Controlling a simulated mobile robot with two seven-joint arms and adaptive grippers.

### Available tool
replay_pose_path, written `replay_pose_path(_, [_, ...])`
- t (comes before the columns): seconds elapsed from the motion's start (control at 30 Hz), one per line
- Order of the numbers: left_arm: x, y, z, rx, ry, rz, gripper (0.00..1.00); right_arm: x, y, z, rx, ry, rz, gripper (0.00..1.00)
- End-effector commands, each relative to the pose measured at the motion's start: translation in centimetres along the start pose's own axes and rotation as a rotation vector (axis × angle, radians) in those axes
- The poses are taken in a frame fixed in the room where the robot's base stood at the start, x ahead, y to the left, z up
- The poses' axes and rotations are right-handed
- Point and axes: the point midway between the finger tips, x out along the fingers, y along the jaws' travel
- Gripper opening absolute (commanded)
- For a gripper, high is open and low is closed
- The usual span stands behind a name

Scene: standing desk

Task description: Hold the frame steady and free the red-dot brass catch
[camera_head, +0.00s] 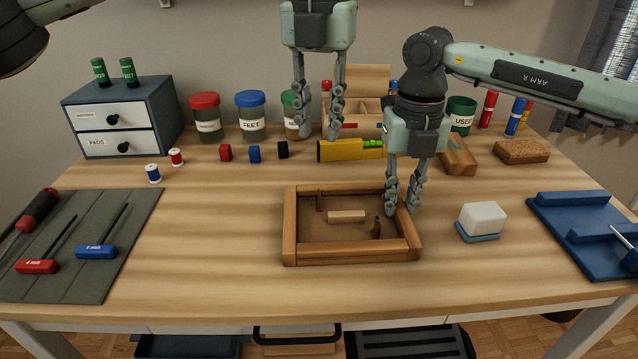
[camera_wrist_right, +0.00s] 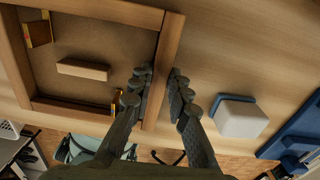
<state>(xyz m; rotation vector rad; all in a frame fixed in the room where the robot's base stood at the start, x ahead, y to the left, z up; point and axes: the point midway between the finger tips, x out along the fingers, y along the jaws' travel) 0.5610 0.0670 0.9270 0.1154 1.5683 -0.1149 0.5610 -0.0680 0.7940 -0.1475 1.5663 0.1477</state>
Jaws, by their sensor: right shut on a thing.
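A wooden frame (camera_head: 292,249) lies face down on the desk, with a brown backing board (camera_head: 340,238) and a pale wooden block (camera_head: 346,217) inside. A dark brass-coloured catch (camera_head: 377,227) sits at its right inner side, another (camera_head: 320,201) at its back left. My right gripper (camera_head: 403,211) is shut on the frame's right rail (camera_wrist_right: 161,75), one finger each side. My left gripper (camera_head: 320,137) is open and empty, above the desk behind the frame.
A white block on a blue base (camera_head: 482,220) stands right of the frame. A yellow tool (camera_head: 345,150) and jars (camera_head: 252,118) are behind. A mat with screwdrivers (camera_head: 105,275) lies left, a blue tray (camera_head: 575,240) right.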

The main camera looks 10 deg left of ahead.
Motion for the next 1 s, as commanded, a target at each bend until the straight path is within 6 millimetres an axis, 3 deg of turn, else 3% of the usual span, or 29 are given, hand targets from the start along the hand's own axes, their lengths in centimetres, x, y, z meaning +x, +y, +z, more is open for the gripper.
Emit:
replay_pose_path(0.2, [-0.2,0.0,0.0,-0.278,0.000,-0.001,0.25,-0.1,0.0,0.0,0.001,-0.001,0.000,0.00])
replay_pose_path(0.37, [0.5,0.0,0.0,-0.337,0.001,0.001,0.25,-0.1,0.0,0.0,0.001,-0.002,0.000,0.00])
replay_pose_path(0.8, [8.5,0.1,0.0,-0.338,0.002,0.001,0.25,-0.1,0.0,0.0,0.001,-0.002,0.000,0.00])
replay_pose_path(1.0, [11.0,0.1,0.0,-0.338,0.001,0.000,0.25,-0.1,0.0,0.0,0.001,-0.002,0.000,0.00])
